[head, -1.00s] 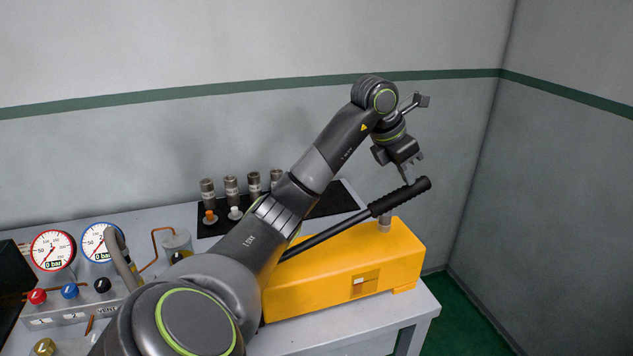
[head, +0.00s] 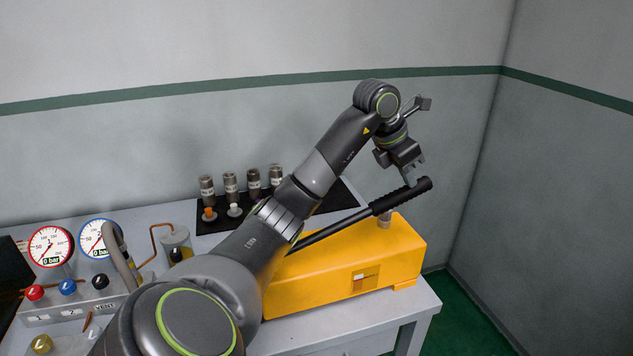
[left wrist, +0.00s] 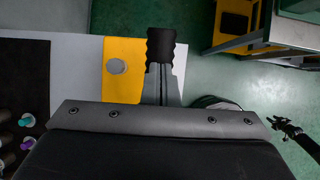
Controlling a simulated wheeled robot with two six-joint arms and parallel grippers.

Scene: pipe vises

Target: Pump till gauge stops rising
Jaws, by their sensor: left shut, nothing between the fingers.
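The yellow pump (head: 340,273) stands on the table, its black lever handle (head: 403,196) slanting up to the right over it. My left gripper (head: 411,184) points down, shut and empty, its tips at the handle's grip. In the left wrist view the shut fingers (left wrist: 160,82) line up with the black grip (left wrist: 160,45), beside the yellow pump (left wrist: 122,85); I cannot tell if they touch. The red-rimmed gauge (head: 50,246) and blue-rimmed gauge (head: 99,240) both show 0 bar. A small dark jointed shape at the left wrist view's right edge may be my right gripper.
A valve block with red, blue and black knobs (head: 68,288) stands below the gauges. Several metal cylinders (head: 230,186) stand on a black mat (head: 333,202) behind the pump. A wall is at the back and right. Green floor (head: 465,310) shows beyond the table's right edge.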

